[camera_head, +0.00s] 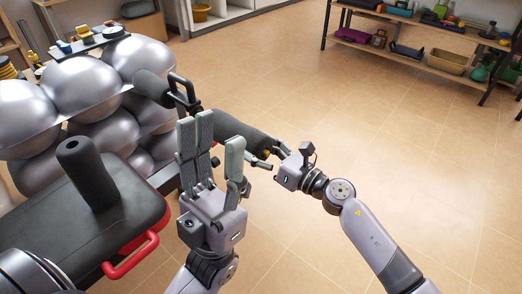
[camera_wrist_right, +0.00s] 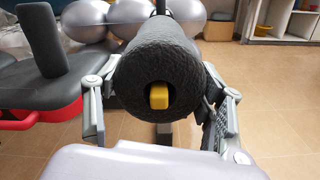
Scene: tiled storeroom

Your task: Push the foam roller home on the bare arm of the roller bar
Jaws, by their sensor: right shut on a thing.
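The foam roller (camera_head: 236,128), a dark textured cylinder, extends to the right of the roller bar (camera_head: 186,97) in the head view. My right gripper (camera_head: 271,154) is shut on it near its outer end. In the right wrist view the roller (camera_wrist_right: 158,65) sits between the two fingers, and a yellow tip (camera_wrist_right: 158,96) shows inside its bore. The roller's inner end is partly hidden behind my left gripper (camera_head: 215,130), which is open and empty with fingers pointing up. Another dark roller (camera_head: 152,88) is on the bar's left side.
A black padded bench (camera_head: 95,225) with a red handle (camera_head: 131,256) and an upright dark cylinder (camera_head: 88,175) stands at left. Silver balls (camera_head: 92,88) are racked behind it. A wooden shelf (camera_head: 410,25) stands at the back right. The tiled floor (camera_head: 400,140) at right is clear.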

